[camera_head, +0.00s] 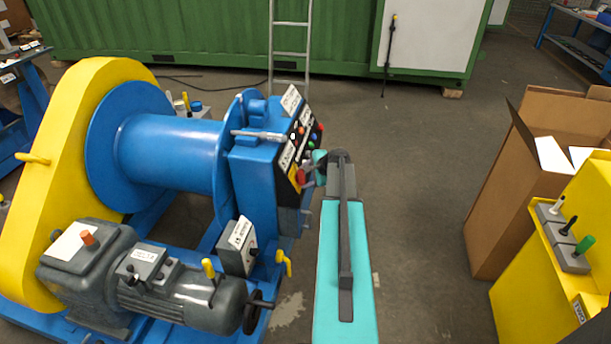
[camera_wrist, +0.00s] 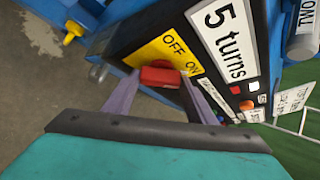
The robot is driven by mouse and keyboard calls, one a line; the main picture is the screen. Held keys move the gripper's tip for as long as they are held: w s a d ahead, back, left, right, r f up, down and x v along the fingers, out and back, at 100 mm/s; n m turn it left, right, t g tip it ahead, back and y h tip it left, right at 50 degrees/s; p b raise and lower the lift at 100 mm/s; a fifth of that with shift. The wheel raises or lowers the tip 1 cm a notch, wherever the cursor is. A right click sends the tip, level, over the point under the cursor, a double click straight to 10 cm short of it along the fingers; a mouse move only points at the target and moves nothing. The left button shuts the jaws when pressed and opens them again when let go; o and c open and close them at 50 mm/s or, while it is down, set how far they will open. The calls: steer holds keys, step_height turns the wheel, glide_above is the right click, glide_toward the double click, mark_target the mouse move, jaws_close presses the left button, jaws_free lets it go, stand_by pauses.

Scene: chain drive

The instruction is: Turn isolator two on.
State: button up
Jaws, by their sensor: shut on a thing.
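A red isolator knob (camera_wrist: 160,77) sits on a yellow plate (camera_wrist: 165,50) marked OFF and ON, on the black panel of the blue machine. My gripper (camera_wrist: 155,88) is shut on this knob, with one finger on each side of it. I cannot tell which mark the knob points to. In the head view the red knob (camera_head: 301,176) shows at the panel's lower end, with my gripper (camera_head: 310,172) at it from the right.
A white "5 turns" label (camera_wrist: 226,38) and several buttons are beside the yellow plate. A blue winch drum (camera_head: 165,150) and grey motor (camera_head: 180,295) stand left. A cardboard box (camera_head: 505,200) and yellow stand (camera_head: 540,280) are right. Floor behind the panel is clear.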

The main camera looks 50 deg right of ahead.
steer(key=o, duration=1.1)
steer(key=shift+s, duration=0.1)
steer(key=b+v, duration=0.2)
steer(key=v, duration=1.1)
steer(key=shift+s+r, duration=0.15)
steer(key=shift+r, duration=0.2)
steer(key=shift+f, duration=0.1)
